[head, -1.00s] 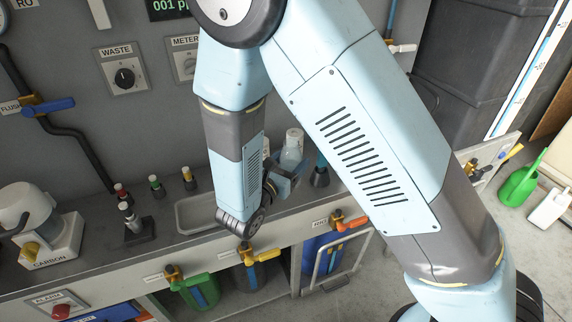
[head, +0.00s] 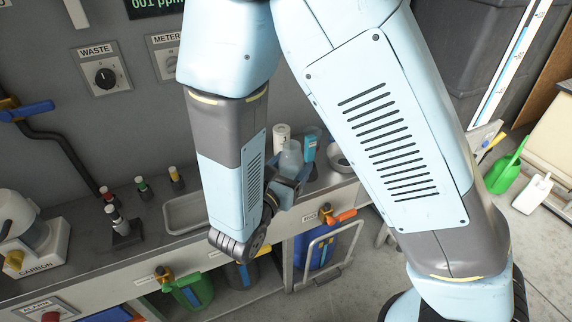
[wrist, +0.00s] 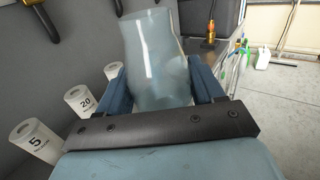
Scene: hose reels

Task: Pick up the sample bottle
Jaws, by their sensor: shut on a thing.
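The sample bottle (wrist: 157,58) is a translucent, pale grey-blue vessel. In the wrist view it stands between the two dark blue fingers of my gripper (wrist: 157,85), which is shut on it. It appears slightly tilted there, and its lower part is hidden behind the gripper's dark bar. In the head view the bottle (head: 290,158) shows its upper part above my gripper (head: 284,190), over the back of the bench. Whether its base clears the bench top is hidden.
White numbered pots (wrist: 36,140) stand left in the wrist view. In the head view, a white canister (head: 281,133), a blue container (head: 309,148) and a round bowl (head: 340,160) are close to the bottle. An empty tray (head: 172,217) lies left.

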